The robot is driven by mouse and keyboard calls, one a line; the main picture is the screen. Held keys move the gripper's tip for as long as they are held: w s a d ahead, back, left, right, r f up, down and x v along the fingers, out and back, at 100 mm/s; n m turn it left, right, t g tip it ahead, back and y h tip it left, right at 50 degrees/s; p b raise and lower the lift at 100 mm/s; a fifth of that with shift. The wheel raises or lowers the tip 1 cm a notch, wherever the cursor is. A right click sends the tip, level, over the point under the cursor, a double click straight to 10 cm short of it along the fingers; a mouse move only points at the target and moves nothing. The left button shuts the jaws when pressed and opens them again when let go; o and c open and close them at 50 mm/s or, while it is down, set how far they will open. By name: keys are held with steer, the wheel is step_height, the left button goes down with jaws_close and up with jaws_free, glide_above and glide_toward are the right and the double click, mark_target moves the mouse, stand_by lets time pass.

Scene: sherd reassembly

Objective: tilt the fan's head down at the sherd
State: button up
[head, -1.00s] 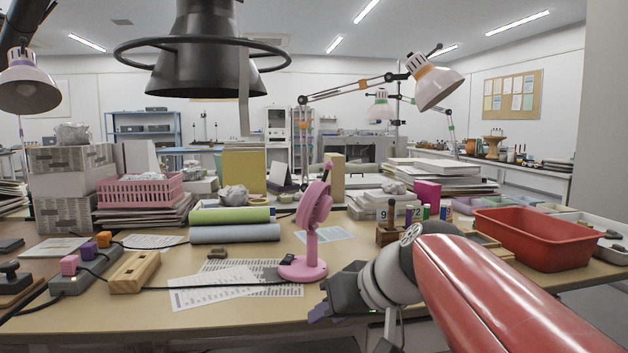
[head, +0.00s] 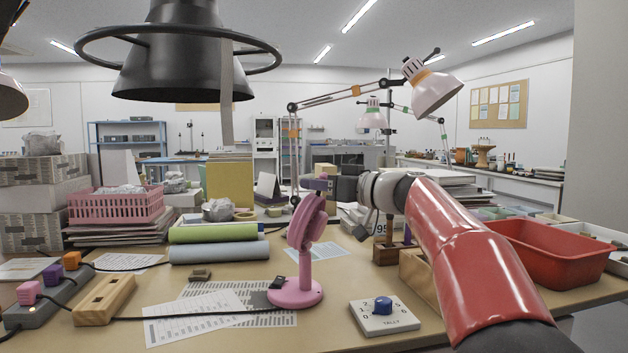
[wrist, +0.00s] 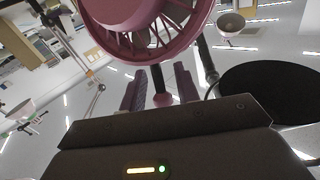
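The pink fan stands on its round base (head: 295,293) on the table. Its head (head: 306,222) is seen nearly edge-on and faces left, leaning slightly. In the wrist view the fan's head (wrist: 150,25) fills the top. My gripper (head: 318,185) is just above the fan's head. In the wrist view its two purple fingers (wrist: 160,90) are apart, with a small pinkish knob on a dark stem (wrist: 162,99) between them. I cannot tell whether they touch it. A small brown-grey piece (head: 200,273), perhaps the sherd, lies left of the fan.
A tally block with a blue knob (head: 383,306) lies right of the fan. Rolled mats (head: 215,251) lie behind, printed sheets (head: 195,320) in front left. A wooden block (head: 104,300) and a switch strip (head: 50,305) are left. A red tub (head: 550,255) is right. A black lamp (head: 185,60) hangs above.

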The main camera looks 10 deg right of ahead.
steer(key=shift+w+a, duration=0.4)
steer(key=shift+w, duration=0.05)
jaws_close()
steer(key=shift+a, duration=0.1)
